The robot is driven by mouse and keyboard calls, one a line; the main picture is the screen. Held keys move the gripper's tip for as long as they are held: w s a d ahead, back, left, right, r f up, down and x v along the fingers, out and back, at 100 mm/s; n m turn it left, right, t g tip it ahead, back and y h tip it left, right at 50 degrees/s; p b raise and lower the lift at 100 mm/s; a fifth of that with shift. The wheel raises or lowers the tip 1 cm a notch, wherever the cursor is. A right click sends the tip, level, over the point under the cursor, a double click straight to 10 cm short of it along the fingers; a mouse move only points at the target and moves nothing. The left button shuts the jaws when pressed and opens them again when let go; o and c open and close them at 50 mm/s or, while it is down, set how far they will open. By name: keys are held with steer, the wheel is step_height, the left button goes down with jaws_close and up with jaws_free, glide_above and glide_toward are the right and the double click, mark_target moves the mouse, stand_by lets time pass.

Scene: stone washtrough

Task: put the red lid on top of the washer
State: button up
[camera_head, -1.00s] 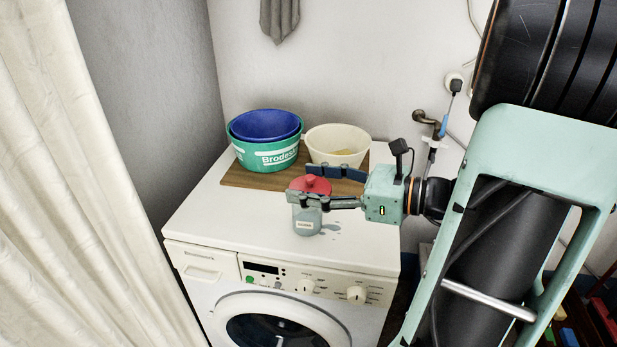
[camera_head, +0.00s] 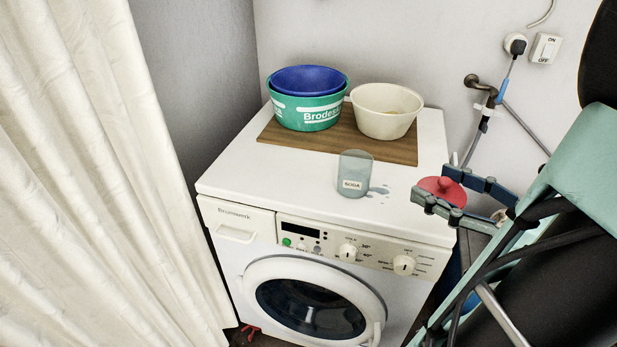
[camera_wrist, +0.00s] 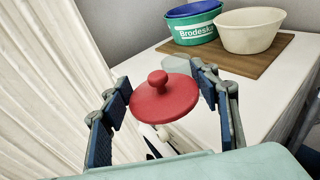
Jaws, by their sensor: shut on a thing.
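The red lid (camera_head: 442,190) is round with a knob on top; it also shows in the wrist view (camera_wrist: 167,98). My gripper (camera_head: 447,190) is shut on it, with the lid between its two fingers, at the right front edge of the washer as seen in the head view. The lid is held about level, knob up. The white washer (camera_head: 270,175) has a bare top around a clear grey jar (camera_head: 354,174) labelled SODA. The jar stands open on the top, to the left of my gripper.
A wooden board (camera_head: 405,150) at the back of the washer carries a green tub (camera_head: 307,112) with a blue bowl (camera_head: 308,80) in it and a cream bowl (camera_head: 386,111). A small wet patch (camera_head: 378,190) lies beside the jar. The washer's left front top is clear.

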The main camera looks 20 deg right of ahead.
steer(key=shift+s+d+f+h, duration=0.25)
steer(key=shift+s+f+h, duration=0.05)
steer(key=shift+s+f, duration=0.05)
steer(key=shift+w+d+f+b, duration=0.1)
steer(key=shift+d+f+b, duration=0.1)
steer(key=shift+b, duration=0.1)
steer(key=shift+m, duration=0.3)
steer(key=w+d+f+b, duration=0.1)
steer(key=w+d+f, duration=0.1)
steer(key=w, duration=0.1)
steer(key=w+d+f+b, duration=0.1)
steer(key=w+f, duration=0.2)
steer(key=w, duration=0.1)
steer(key=w+d+f+b, duration=0.2)
steer(key=w+f, duration=0.1)
steer(key=w, duration=0.1)
steer(key=shift+w+d+f, duration=0.15)
steer(key=shift+d+f, duration=0.1)
steer(key=shift+d, duration=0.05)
steer(key=shift+w+f, duration=0.1)
steer(key=shift+f, duration=0.1)
steer(key=shift+w+d+f+b, duration=0.15)
steer(key=shift+f+b, duration=0.2)
steer(key=shift+f, duration=0.55)
steer(key=shift+w+f+b, duration=0.1)
steer(key=shift+f+b, duration=0.2)
steer(key=shift+f, duration=0.55)
steer(key=shift+f, duration=0.1)
